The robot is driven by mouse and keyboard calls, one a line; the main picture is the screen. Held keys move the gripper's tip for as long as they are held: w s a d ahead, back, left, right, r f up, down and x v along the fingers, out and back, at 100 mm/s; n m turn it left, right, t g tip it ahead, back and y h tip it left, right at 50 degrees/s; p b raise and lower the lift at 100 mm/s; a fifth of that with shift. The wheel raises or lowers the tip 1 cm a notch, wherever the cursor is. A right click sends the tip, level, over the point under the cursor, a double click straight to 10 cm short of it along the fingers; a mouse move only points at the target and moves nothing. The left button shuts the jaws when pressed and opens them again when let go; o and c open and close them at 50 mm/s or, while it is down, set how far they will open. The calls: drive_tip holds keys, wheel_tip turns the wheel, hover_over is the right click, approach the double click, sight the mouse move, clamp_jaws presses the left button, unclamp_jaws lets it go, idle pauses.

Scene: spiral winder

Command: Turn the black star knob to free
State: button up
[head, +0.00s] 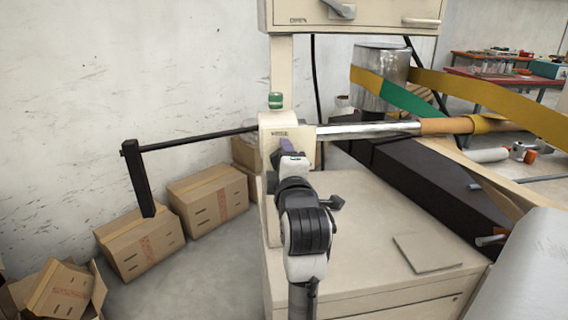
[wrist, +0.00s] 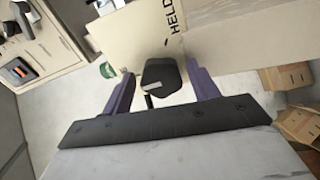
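The black knob (wrist: 162,76) shows in the wrist view in front of a cream plate (wrist: 205,25) with the lettering "HELD" beside it. My gripper (wrist: 160,70) has its two purple fingers apart, one on each side of the knob. A gap shows between each finger and the knob, so it is open and not gripping. In the head view my gripper (head: 287,158) is at the cream housing below the shaft. Any "free" mark cannot be seen.
A black crank handle (head: 138,178) on a long rod reaches left of the housing. A metal shaft with a cardboard tube (head: 445,126) runs right. A green cap (head: 276,101) tops the housing. Cardboard boxes (head: 207,195) stand on the floor at left. The cabinet top (head: 370,215) is mostly clear.

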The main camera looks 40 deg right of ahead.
drive_tip(key=shift+s, duration=0.15)
drive_tip(key=b+v, duration=0.9)
drive_tip(key=v, duration=0.4)
drive_tip(key=shift+s+a+b, duration=0.2)
drive_tip(key=shift+a+b, duration=0.05)
drive_tip(key=shift+b, duration=0.15)
drive_tip(key=shift+f, duration=0.1)
